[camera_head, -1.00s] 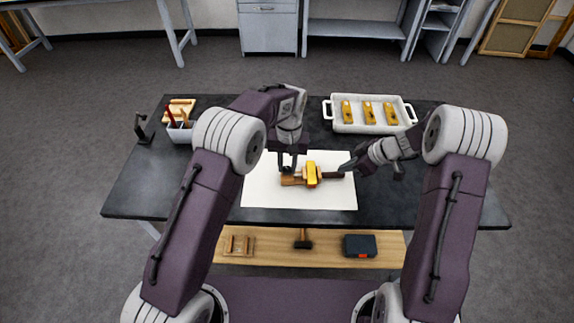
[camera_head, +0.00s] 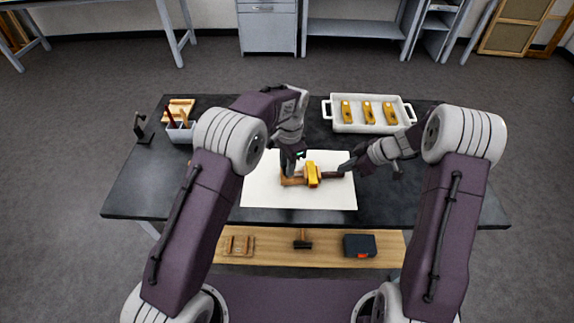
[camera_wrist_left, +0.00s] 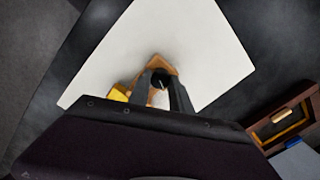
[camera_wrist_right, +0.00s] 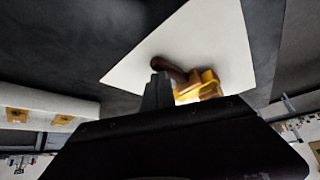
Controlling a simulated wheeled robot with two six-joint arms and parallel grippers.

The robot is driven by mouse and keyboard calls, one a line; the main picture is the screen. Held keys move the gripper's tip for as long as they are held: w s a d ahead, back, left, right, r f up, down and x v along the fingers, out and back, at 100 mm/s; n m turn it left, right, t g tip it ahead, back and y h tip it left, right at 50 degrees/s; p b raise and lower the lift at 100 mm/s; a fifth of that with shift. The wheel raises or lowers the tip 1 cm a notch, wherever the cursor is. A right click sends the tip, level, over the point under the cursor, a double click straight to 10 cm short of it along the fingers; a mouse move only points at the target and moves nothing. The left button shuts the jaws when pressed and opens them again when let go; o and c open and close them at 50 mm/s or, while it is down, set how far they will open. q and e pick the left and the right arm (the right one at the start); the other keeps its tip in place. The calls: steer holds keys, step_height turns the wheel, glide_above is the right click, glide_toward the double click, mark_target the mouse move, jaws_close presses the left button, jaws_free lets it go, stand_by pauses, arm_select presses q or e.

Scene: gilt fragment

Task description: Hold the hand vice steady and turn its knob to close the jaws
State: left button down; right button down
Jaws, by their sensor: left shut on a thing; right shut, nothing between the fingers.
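The hand vice lies on the white sheet (camera_head: 270,195), with its wooden body (camera_head: 293,181) to the left and its dark handle (camera_head: 334,175) to the right. A gilt yellow piece (camera_head: 312,174) sits at its middle. My left gripper (camera_head: 288,171) points down at the vice's left end, shut on what looks like its dark knob (camera_wrist_left: 160,80); the fingers hide most of it. My right gripper (camera_head: 346,168) is shut and empty beside the handle's right end. The right wrist view shows the handle (camera_wrist_right: 168,68) just past the fingers; contact cannot be told.
A white tray (camera_head: 349,128) with several yellow-topped pieces stands at the back right of the dark table (camera_head: 420,200). A grey tool holder (camera_head: 180,135) and a small black stand (camera_head: 142,130) are at the back left. The table's front right is clear.

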arm_select(q)
steer(key=shift+m, duration=1.2)
arm_select(e)
steer(key=shift+f, duration=0.1)
arm_select(q)
steer(key=c, duration=1.1)
jaws_free()
steer(key=shift+c, duration=0.2)
step_height(320, 180, up, 12)
steer(key=shift+d, duration=0.3)
